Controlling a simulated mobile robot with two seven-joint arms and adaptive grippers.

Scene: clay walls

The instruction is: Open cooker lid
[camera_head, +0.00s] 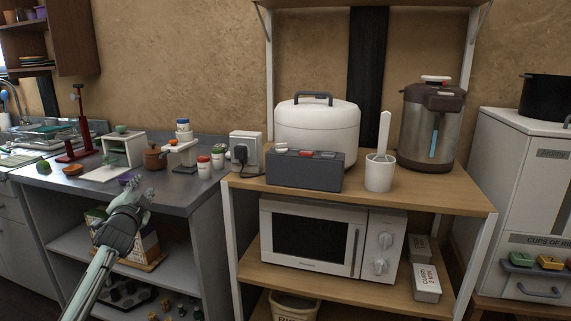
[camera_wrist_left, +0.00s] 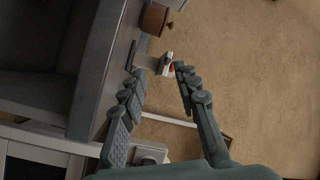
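The white cooker (camera_head: 330,130) stands upright on the top board of the wooden shelf unit. Its rounded lid (camera_head: 335,110) looks shut and has a dark grey handle (camera_head: 314,96) on top. A grey box with buttons (camera_head: 300,172) sits in front and hides the cooker's lower front. My left gripper (camera_head: 140,186) is at the front edge of the grey counter, well left of and lower than the cooker. In the left wrist view the two fingers of this gripper (camera_wrist_left: 159,70) are apart with nothing held between them. The cooker cannot be made out there. My right gripper does not show.
A white cup with a paddle (camera_head: 379,172) and a steel dispenser (camera_head: 432,125) stand right of the cooker. A socket box (camera_head: 245,150) and small jars (camera_head: 204,168) are left of it. A microwave (camera_head: 315,238) is below. An upper shelf (camera_head: 375,4) hangs above.

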